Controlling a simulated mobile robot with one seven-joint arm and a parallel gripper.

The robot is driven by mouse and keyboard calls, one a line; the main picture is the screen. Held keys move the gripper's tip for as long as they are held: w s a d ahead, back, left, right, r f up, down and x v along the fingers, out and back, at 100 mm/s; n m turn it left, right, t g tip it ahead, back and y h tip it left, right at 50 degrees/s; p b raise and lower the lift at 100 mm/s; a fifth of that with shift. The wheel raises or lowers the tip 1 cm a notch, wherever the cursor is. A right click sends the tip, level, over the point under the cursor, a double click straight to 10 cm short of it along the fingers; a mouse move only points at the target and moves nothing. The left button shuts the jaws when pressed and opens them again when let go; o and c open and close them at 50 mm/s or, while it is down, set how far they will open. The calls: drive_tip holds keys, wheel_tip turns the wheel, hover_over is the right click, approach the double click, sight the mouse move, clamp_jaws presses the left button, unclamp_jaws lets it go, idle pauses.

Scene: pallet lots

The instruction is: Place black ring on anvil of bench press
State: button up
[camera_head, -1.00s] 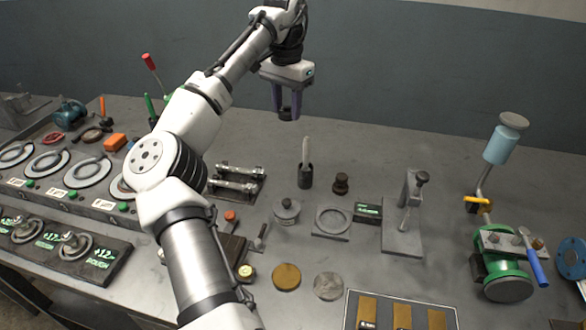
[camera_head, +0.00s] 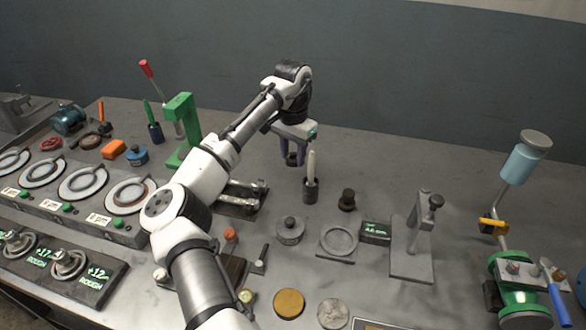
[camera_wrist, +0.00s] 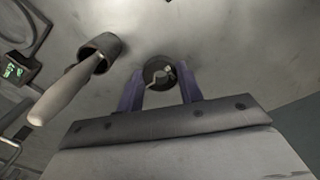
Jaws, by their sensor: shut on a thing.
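A dark ring (camera_wrist: 151,79) shows between my fingertips in the wrist view, with a paler, irregular shape visible in its opening. My gripper (camera_head: 293,160) is shut on it, above the back middle of the bench, beside the dark cup. In the head view the ring is hard to make out between the fingers. The green bench press (camera_head: 180,106), a C-shaped frame with a red-knobbed lever (camera_head: 146,68), stands to the left of my gripper. Its anvil is too small to make out clearly and my arm passes close in front.
A dark cup (camera_head: 310,193) with a pale handle stands just right of my gripper; it also shows in the wrist view (camera_wrist: 98,50). A black knob (camera_head: 346,199), a grey stand (camera_head: 412,240) and a square plate (camera_head: 338,243) lie further right. The bench's back right is clear.

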sight(293, 180)
drive_tip(key=shift+f+p, duration=0.5)
drive_tip(key=shift+f, duration=2.5)
drive_tip(key=shift+f, duration=0.1)
drive_tip(key=o, duration=1)
